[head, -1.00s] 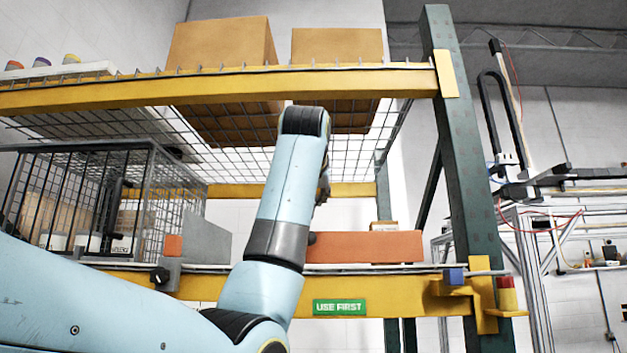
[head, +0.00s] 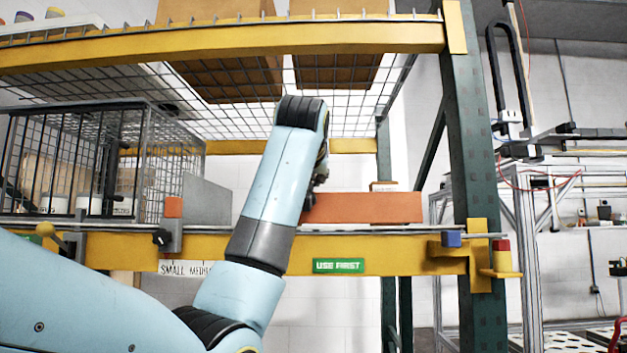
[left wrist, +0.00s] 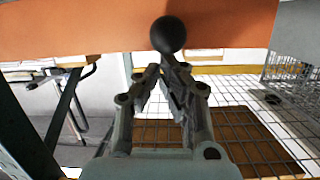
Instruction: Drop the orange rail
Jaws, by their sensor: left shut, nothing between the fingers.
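The orange rail (head: 365,207) is a long, flat-faced bar lying level along the front of the middle shelf, above the green "USE FIRST" label. Its left end is hidden behind my left arm. In the left wrist view the orange rail (left wrist: 75,30) fills the upper part, with a round black knob (left wrist: 168,35) at its edge. My left gripper (left wrist: 160,67) is shut and empty, with its fingertips just short of the knob; I cannot tell whether they touch. In the head view my left gripper (head: 314,188) is partly hidden by its own arm. My right gripper is not in view.
A wire cage (head: 95,165) stands on the shelf at left. A green post (head: 470,170) stands at right. An upper yellow beam (head: 230,45) crosses above.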

